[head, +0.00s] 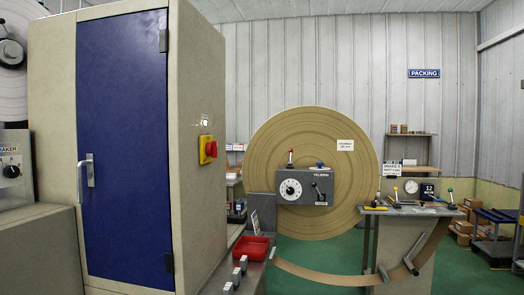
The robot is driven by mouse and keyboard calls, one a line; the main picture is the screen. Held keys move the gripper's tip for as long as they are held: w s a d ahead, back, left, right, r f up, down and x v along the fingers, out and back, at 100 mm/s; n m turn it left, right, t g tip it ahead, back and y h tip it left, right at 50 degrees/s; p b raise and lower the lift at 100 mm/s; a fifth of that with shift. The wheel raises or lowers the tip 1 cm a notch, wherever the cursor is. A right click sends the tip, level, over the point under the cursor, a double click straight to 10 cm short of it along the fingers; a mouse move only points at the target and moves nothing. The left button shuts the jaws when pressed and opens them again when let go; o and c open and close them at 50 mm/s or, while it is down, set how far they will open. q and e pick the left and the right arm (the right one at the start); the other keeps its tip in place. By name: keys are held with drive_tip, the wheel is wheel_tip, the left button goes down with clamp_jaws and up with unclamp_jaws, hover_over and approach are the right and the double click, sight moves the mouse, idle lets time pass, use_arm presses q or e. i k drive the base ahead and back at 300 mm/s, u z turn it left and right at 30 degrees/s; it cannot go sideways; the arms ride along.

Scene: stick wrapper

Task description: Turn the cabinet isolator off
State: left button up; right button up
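The cabinet isolator (208,149) is a red knob on a yellow plate. It is mounted on the right side wall of the tall beige cabinet (197,220), a little above the middle of the picture's height. I see it at a slant, and the knob's exact angle is too small to tell. A small pale label (205,121) sits above it. The cabinet's blue door (120,130) is closed and has a silver handle (86,172) on its left. Neither of my grippers is in view.
A grey bench with a red tray (251,247) and several small posts stands right of the cabinet. Behind is a large beige disc (335,220) with a grey control box (304,188). A cluttered work table (410,211) stands to the right. Green floor (310,251) shows between.

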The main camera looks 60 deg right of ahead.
sight(211, 148)
drive_tip(key=z, duration=1.5)
drive_tip(key=i, duration=1.55)
drive_tip(key=z, duration=0.35)
